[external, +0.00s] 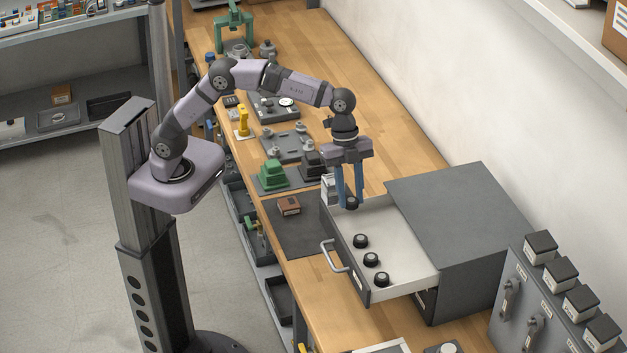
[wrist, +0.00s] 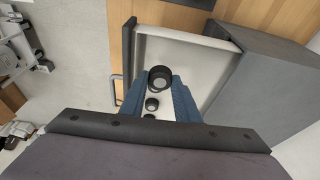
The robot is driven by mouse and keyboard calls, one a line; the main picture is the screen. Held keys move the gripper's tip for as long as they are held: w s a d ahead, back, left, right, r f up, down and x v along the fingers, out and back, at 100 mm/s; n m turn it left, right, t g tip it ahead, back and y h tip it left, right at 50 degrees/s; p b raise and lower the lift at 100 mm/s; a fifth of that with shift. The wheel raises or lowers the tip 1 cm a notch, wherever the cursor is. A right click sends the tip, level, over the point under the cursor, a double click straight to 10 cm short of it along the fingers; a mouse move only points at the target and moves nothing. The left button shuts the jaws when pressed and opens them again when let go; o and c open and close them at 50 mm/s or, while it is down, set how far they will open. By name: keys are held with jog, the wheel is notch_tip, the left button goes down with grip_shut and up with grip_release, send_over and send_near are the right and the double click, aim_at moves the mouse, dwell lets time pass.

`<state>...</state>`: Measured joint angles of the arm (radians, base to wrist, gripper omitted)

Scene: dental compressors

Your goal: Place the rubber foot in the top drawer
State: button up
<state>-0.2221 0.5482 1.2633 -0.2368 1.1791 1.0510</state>
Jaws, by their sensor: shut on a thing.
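My gripper (external: 350,203) points down over the far end of the open top drawer (external: 408,277). Its blue fingers are shut on a black rubber foot (external: 352,203). In the wrist view the held foot (wrist: 160,77) sits between the fingertips (wrist: 160,82), above the pale drawer floor. I cannot tell whether it touches the floor. Other black rubber feet lie in the drawer: one (external: 361,241) nearest the gripper, one (external: 371,260) in the middle and one (external: 382,279) towards the near end. In the wrist view the fingers partly hide them.
The grey cabinet (external: 445,200) stands right of the drawer. The drawer's handle (external: 333,256) sticks out left. A brown box (external: 288,205) lies on a dark mat (external: 290,232). A panel with black-topped blocks (external: 540,246) stands at the right. The drawer's right side has free floor.

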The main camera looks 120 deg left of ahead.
aim_at(351, 227)
jog(key=shift+f+p, duration=0.85)
jog(key=shift+f, duration=2.5)
jog(key=shift+f, duration=0.1)
jog(key=o, duration=1)
jog(key=shift+a+r, duration=0.1)
jog(key=shift+r, duration=0.45)
jog(key=b+v, duration=0.2)
jog(key=v, duration=0.9)
jog(key=shift+s+b, duration=0.2)
jog(key=shift+b, duration=0.1)
